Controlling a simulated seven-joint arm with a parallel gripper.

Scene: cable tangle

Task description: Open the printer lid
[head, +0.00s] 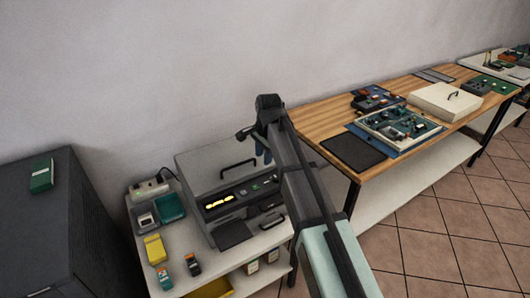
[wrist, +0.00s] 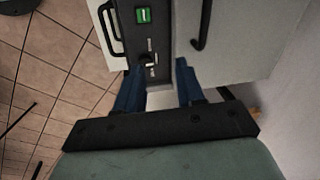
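The printer (head: 205,183) stands on the white side table in the head view, a light grey box with a dark front panel. Its lid (head: 205,158) looks closed and carries a black bar handle (head: 238,162). In the wrist view the lid (wrist: 240,40) is at right with its handle (wrist: 203,25), and the dark panel (wrist: 143,40) with a green button is left of it. My gripper (wrist: 158,82) is open, its blue fingers apart with nothing gripped between them. In the head view my gripper (head: 263,155) is near the printer's right end, partly hidden by my arm.
The white side table (head: 135,235) also holds a power strip (head: 150,188), a teal tray (head: 170,207) and a yellow item (head: 155,249). A dark cabinet (head: 65,230) stands at left. A wooden workbench (head: 325,117) with electronics stands at right. The wall is close behind.

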